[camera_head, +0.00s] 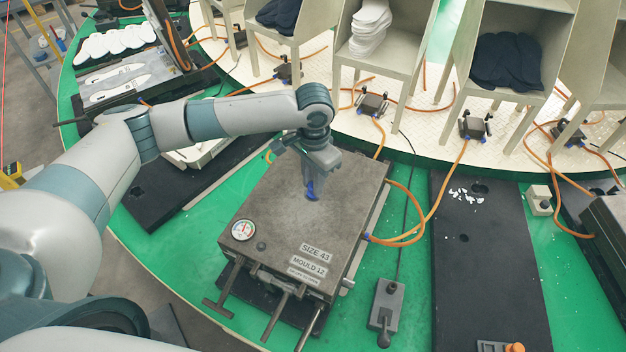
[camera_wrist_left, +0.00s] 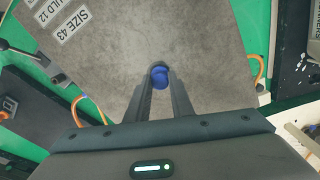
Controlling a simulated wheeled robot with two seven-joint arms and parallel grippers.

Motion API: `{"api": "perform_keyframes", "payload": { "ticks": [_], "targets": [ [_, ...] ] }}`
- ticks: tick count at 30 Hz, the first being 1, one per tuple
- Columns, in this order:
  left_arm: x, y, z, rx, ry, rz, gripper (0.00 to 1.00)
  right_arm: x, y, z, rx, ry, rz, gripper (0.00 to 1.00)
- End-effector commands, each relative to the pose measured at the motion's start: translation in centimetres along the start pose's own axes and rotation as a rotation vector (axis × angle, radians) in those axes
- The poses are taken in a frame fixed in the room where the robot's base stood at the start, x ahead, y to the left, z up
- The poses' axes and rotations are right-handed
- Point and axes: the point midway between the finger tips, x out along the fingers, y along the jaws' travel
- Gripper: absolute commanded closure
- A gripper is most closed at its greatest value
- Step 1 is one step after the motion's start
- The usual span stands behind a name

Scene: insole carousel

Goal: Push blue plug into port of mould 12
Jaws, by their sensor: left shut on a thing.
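Mould 12 (camera_head: 290,222) is a grey metal block labelled SIZE 43 and MOULD 12, with a round dial at its near left corner. It also fills much of the left wrist view (camera_wrist_left: 205,40). In the left wrist view the round blue plug (camera_wrist_left: 159,76) sits between the fingertips. The port is not visible; the plug and fingers may hide it. I cannot tell whether the plug touches the mould. My right gripper is not in view.
Orange hoses (camera_head: 408,230) run from the mould's right side to the carousel. A grey switch box (camera_head: 386,305) stands right of the mould on the green surface. A black plate (camera_head: 480,250) lies further right. Shelf units (camera_head: 380,60) holding insoles stand behind.

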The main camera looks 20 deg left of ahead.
Motion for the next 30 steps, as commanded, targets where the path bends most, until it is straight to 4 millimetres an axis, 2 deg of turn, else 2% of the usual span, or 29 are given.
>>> {"api": "perform_keyframes", "payload": {
  "ticks": [3,4,6,20,26,30],
  "targets": [
    [0.0,0.0,0.0,0.0,0.0,0.0,1.0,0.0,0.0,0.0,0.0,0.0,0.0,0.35],
    [0.0,0.0,0.0,0.0,0.0,0.0,0.72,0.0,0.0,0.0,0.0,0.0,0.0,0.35],
    [0.0,0.0,0.0,0.0,0.0,0.0,0.57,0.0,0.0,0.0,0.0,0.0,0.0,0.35],
    [-0.5,0.0,-0.1,0.0,0.002,0.0,0.57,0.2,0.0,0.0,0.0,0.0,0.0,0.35],
    [-2.4,0.0,-0.1,0.0,0.004,0.0,0.57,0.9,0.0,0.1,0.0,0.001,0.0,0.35],
    [-4.7,-0.1,-0.1,0.0,0.004,-0.001,0.57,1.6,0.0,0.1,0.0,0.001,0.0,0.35]
  ]
}}
